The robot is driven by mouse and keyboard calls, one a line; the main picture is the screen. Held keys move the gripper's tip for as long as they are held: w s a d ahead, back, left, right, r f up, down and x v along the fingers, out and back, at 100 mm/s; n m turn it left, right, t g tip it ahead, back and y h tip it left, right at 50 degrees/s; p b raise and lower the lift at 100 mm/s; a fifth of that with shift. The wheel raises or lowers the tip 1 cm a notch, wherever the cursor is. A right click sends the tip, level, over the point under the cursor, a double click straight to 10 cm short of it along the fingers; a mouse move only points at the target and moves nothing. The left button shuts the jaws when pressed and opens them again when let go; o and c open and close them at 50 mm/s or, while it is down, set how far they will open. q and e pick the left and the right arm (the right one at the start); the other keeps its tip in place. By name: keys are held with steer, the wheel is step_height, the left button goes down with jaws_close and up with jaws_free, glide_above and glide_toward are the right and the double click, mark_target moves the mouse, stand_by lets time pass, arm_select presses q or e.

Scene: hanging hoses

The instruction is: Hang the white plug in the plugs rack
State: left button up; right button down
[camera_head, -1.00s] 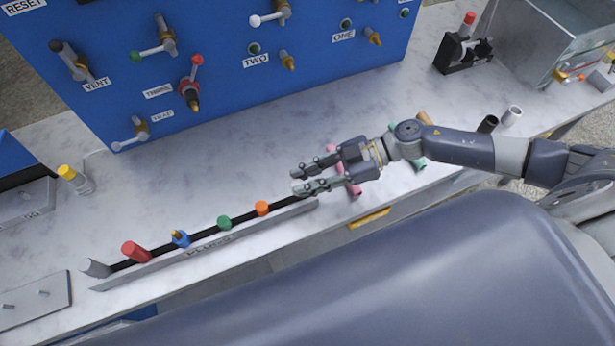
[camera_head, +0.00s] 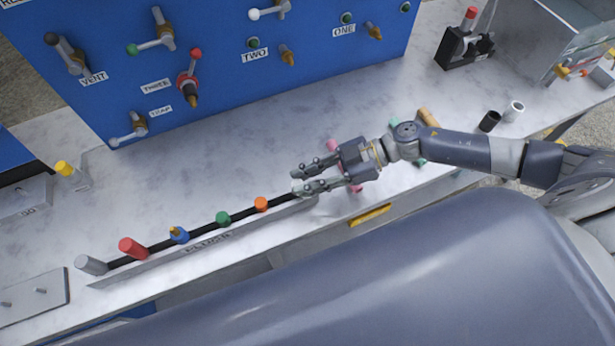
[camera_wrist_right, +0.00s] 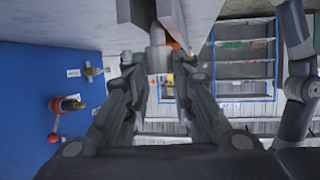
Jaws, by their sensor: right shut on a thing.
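The plugs rack (camera_head: 150,265) is a long low rail on the front of the bench with a dark slot. It holds a grey plug (camera_head: 92,264), a red plug (camera_head: 132,248), a blue plug (camera_head: 179,235), a green plug (camera_head: 223,219) and an orange plug (camera_head: 261,204). My right gripper (camera_head: 302,182) is at the rack's right end, fingers pointing left. It is shut on a pale piece, seen between the fingertips in the right wrist view (camera_wrist_right: 157,37), which I take as the white plug. The fingers hide most of it. My left gripper is not in view.
A blue panel (camera_head: 230,80) with valves and levers stands behind the bench. Pink (camera_head: 333,147), black (camera_head: 489,122) and white (camera_head: 515,109) cylinders lie or stand near my right arm. A yellow-capped piece (camera_head: 64,168) stands at left. The middle of the bench is clear.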

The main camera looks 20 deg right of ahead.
steer(key=shift+f+b, duration=0.3)
steer(key=shift+f, duration=0.4)
steer(key=c, duration=1.3)
jaws_free()
steer(key=shift+d+r, duration=0.1)
steer(key=shift+d, duration=0.25)
steer(key=v, duration=1.1)
steer(key=shift+d+r, duration=0.15)
steer(key=shift+d, duration=0.05)
